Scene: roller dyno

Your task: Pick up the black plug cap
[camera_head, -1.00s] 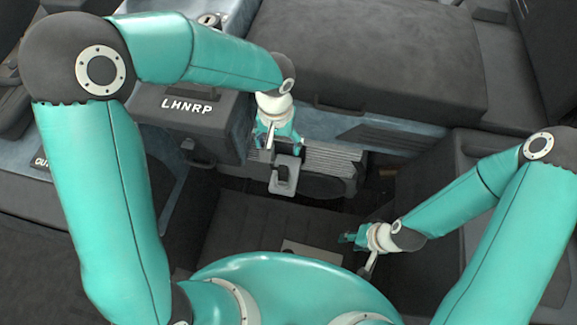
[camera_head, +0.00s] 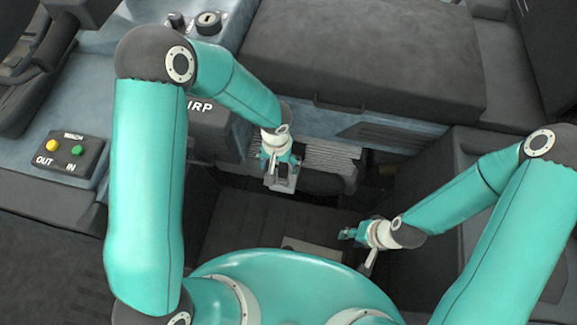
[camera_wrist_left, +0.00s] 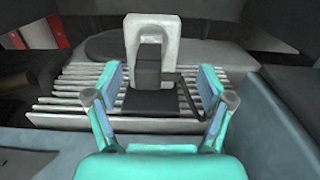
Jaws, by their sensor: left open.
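In the left wrist view, a black block (camera_wrist_left: 148,72) that looks like the plug cap sits at the front of an upright light grey bracket (camera_wrist_left: 153,28). A thin dark strap or cable runs from its right side. My left gripper (camera_wrist_left: 158,82) is open, with one finger to each side of the black block.
A ribbed grey grille (camera_head: 330,163) lies behind the bracket, and a large dark padded panel (camera_head: 365,55) beyond it. A box with yellow and green buttons (camera_head: 68,155) is at the left. Dark open floor (camera_head: 240,220) lies in front.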

